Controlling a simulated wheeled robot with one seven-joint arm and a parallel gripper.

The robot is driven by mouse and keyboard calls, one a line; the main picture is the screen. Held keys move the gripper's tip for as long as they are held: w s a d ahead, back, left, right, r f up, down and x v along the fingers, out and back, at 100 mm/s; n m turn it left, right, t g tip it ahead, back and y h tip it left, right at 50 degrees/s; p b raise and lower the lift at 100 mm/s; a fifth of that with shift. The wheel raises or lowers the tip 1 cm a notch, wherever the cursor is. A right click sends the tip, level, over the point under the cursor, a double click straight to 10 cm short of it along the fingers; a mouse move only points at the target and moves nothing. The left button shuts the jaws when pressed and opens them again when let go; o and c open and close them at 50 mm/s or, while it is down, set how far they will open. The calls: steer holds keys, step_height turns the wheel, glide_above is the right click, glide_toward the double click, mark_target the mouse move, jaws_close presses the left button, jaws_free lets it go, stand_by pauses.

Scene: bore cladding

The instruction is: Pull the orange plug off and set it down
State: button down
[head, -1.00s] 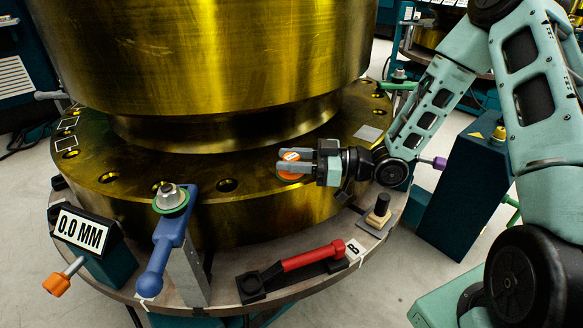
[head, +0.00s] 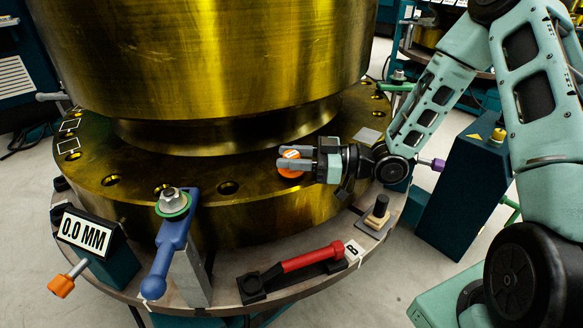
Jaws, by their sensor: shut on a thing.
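The orange plug (head: 290,170) is a round orange piece with a pale mark, at the right part of the brass flange (head: 240,208) in the head view. My gripper (head: 296,162) reaches in from the right, its two grey fingers shut on the plug. The fingers cover part of the plug. I cannot tell whether the plug's underside touches the flange or is lifted a little.
A blue-handled clamp (head: 166,250), a 0.0 MM display (head: 85,231) and a red-handled tool (head: 305,260) stand along the front of the round table. Bare flange with bolt holes lies left of my gripper.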

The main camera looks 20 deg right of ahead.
mark_target(292, 154)
steer(key=shift+r+p, duration=0.9)
steer(key=shift+r, duration=0.15)
steer(key=shift+r, duration=0.15)
steer(key=shift+r+p, duration=1.95)
steer(key=shift+p, duration=0.05)
